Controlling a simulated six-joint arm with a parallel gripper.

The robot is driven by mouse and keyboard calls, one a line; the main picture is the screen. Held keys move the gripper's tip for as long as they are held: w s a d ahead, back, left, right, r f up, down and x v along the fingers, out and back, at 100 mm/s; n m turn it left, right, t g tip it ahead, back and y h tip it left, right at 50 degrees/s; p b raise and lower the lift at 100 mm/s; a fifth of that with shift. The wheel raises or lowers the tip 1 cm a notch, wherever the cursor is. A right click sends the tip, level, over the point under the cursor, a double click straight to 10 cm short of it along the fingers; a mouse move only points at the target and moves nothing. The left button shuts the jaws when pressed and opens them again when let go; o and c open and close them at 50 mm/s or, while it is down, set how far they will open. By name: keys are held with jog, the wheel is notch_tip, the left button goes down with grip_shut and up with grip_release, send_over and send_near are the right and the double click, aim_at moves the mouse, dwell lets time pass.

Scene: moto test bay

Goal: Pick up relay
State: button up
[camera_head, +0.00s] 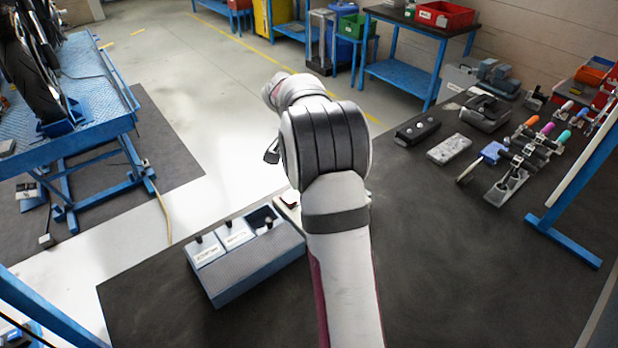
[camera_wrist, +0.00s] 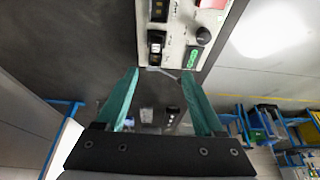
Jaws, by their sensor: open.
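My gripper (camera_wrist: 160,74) shows in the wrist view with two green fingers spread apart and nothing held between them. A pale panel (camera_wrist: 178,57) lies just ahead of the fingertips and carries black switch-like parts, a round black knob (camera_wrist: 203,36), a green part (camera_wrist: 192,57) and a red part. A small black-and-white module (camera_wrist: 156,42) sits on its left side. I cannot tell for sure which part is the relay. In the head view my arm hides most of the panel, and the gripper fingers cannot be made out.
A blue-grey box (camera_head: 262,268) with labelled lids stands on the dark mat left of my arm. On the right lie a black block (camera_head: 417,130), a grey plate (camera_head: 449,149) and several colour-handled tools (camera_head: 547,128). The mat's front right is clear.

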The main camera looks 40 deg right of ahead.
jog(key=x, duration=0.9)
jog(key=s+x, duration=0.1)
jog(key=x, duration=0.3)
jog(key=shift+f, duration=0.45)
jog(key=shift+a+r, duration=0.1)
grip_shut()
